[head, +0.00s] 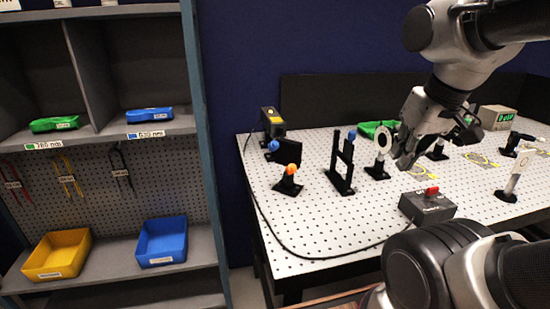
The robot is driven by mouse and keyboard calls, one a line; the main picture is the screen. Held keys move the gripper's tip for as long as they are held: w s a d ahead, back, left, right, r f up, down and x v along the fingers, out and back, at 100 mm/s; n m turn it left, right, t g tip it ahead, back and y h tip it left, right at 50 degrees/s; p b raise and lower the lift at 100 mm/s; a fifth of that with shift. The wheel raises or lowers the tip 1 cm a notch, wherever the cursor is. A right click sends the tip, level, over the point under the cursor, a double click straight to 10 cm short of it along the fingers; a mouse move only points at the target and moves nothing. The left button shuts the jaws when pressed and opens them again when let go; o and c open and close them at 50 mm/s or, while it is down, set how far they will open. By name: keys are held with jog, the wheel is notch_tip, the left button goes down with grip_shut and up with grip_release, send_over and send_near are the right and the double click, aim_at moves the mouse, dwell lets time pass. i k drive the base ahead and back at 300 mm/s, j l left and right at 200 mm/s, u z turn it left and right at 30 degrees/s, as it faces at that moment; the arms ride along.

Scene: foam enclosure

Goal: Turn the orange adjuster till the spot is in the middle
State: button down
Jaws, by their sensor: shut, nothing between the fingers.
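The orange adjuster (291,169) is a small round knob on a black mount at the left part of the perforated table. A black mount with a blue knob (273,146) stands just behind it. My gripper (404,160) hangs over the table's middle, well to the right of the orange adjuster and apart from it. Its fingers are shut with nothing held, pointing down. I cannot make out the spot in this view.
A black frame (342,168) and a white ring on a post (383,142) stand between my gripper and the adjuster. A readout box (494,118) stands back right. Shelves (190,124) are left.

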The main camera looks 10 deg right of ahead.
aim_at(290, 170)
jog(key=k+j+z, duration=0.1)
jog(key=z, duration=1.7)
jog(key=i+z, duration=0.1)
jog(key=z, duration=0.25)
jog(key=k+j+u, duration=0.5)
jog(key=k, duration=0.3)
jog(key=j, duration=0.1)
